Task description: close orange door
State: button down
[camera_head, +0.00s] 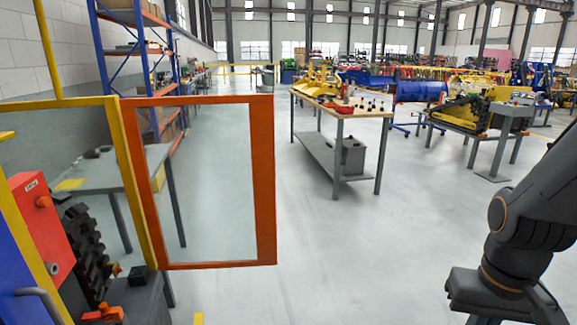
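The orange door (264,180) is in the left half of the head view. It is an orange frame around a clear pane, with the floor and a table visible through it. Its left edge runs along a yellow post (136,185), and its right edge stands free over the open floor. It appears to stand open, swung out from the yellow frame. No handle can be made out on it. My dark arm shows at the right edge, apart from the door. My gripper is outside the view.
Behind the yellow frame are a red box (40,225), a black track (85,250) and a grey table (95,172). A workbench (340,115) stands beyond the door to the right. The floor (370,255) between the door and my arm is clear.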

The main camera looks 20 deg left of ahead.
aim_at(261, 106)
jog(key=i, duration=2.35)
jog(key=u, duration=2.1)
jog(key=i, duration=0.5)
jog(key=u, duration=0.05)
